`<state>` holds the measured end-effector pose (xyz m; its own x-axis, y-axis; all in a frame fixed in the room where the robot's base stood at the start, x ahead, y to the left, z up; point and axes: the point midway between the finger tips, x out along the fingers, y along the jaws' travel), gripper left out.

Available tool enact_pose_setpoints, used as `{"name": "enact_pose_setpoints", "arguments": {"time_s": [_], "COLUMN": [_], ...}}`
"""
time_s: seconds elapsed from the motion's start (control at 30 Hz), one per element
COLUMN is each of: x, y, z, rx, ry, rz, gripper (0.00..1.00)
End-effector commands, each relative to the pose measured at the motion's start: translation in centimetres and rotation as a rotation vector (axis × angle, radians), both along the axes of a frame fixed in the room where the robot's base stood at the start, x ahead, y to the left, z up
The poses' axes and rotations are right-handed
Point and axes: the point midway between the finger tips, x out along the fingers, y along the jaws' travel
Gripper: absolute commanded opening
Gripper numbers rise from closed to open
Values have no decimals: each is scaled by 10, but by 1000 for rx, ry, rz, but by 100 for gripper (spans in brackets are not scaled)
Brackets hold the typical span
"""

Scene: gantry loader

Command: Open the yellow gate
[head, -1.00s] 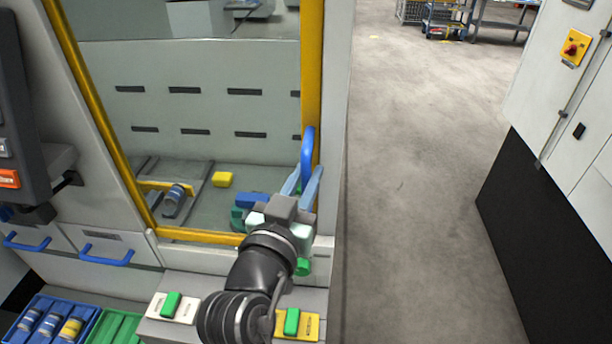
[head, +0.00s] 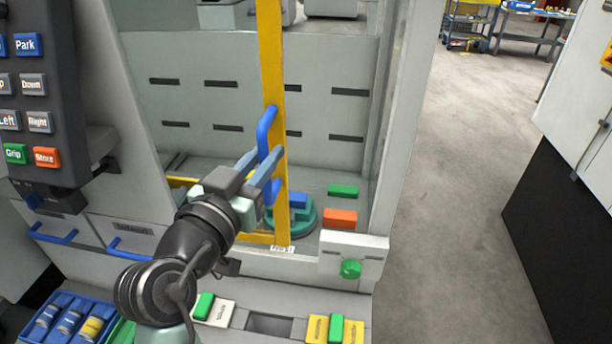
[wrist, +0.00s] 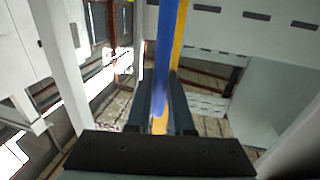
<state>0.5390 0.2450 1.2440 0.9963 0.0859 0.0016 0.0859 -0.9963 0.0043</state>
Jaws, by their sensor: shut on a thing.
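The yellow gate (head: 271,60) shows as a yellow upright edge bar across the machine's opening, with a blue handle (head: 265,132) on it. My gripper (head: 268,170) is shut on the blue handle. The wrist view also shows the handle (wrist: 163,60) between my two fingers, with the yellow bar (wrist: 180,40) just behind it. In the head view the gate stands away from the right post of the opening, and the right part of the opening is uncovered.
Inside the machine are a green round base (head: 293,222), a green block (head: 343,190) and an orange block (head: 340,217). A control panel (head: 30,100) hangs at left. A blue tray (head: 60,335) stands at lower left. Open floor (head: 450,200) lies to the right.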

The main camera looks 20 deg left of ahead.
Motion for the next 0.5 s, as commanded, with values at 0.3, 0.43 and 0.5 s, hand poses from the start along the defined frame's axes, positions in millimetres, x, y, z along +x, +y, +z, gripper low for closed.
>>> {"name": "enact_pose_setpoints", "arguments": {"time_s": [0.3, 0.43, 0.5], "x": [-30, -38, -41], "y": [101, 128, 140], "z": [-4, -3, -3], "rx": [-2, -1, -2], "ry": [-3, -2, -1], "rz": [6, 4, 4], "gripper": [0, 0, 0]}}
